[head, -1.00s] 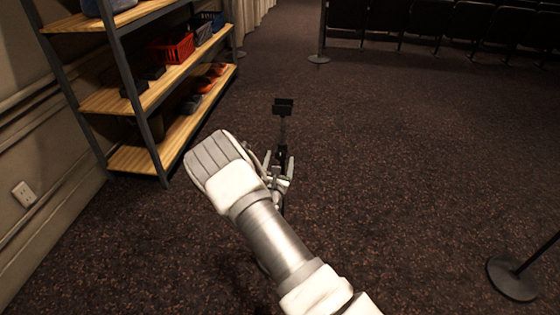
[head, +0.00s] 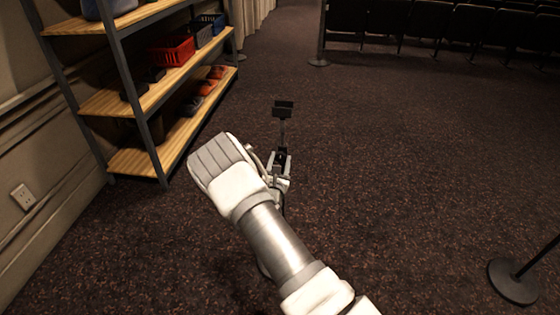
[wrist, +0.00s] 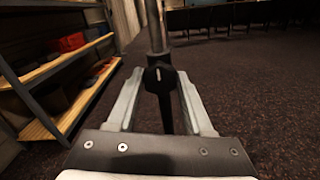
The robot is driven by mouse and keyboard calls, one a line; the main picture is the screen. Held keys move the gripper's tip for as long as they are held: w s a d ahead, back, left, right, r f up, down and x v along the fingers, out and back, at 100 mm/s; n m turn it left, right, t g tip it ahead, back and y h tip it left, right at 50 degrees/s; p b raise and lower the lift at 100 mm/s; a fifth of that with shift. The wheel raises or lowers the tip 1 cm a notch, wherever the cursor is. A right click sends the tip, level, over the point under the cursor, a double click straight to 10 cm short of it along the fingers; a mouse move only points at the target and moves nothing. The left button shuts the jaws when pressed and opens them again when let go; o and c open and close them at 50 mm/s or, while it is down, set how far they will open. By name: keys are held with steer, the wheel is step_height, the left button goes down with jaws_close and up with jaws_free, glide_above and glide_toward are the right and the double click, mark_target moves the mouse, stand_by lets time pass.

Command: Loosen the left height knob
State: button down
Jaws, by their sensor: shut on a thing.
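The height knob (wrist: 160,77) is black with a pale mark on its face. It sits on an upright metal post (wrist: 157,30) in the wrist view. My gripper (wrist: 159,84) has one finger on each side of the knob and is shut on it. In the head view, my gripper (head: 279,178) is at the stand, below its small black top plate (head: 284,107). My wrist and arm hide the lower part of the stand there, and the knob cannot be made out clearly.
A shelf unit (head: 150,105) with a red basket (head: 172,50) and other items stands at the left, along the wall. A post base (head: 513,281) is on the floor at the right. Rows of dark seats (head: 440,20) are at the back.

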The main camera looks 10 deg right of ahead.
steer(key=shift+n, duration=0.3)
steer(key=n+p, duration=0.2)
steer(key=n, duration=0.1)
steer(key=shift+n, duration=0.3)
steer(key=n+p, duration=0.2)
steer(key=n, duration=0.2)
steer(key=shift+n, duration=0.3)
steer(key=n+p, duration=0.2)
steer(key=n, duration=0.2)
steer(key=shift+f+n+p, duration=0.1)
steer(key=shift+n+p, duration=0.5)
steer(key=shift+n, duration=1.9)
steer(key=shift+c, duration=1.5)
jaws_free()
steer(key=shift+s, duration=0.1)
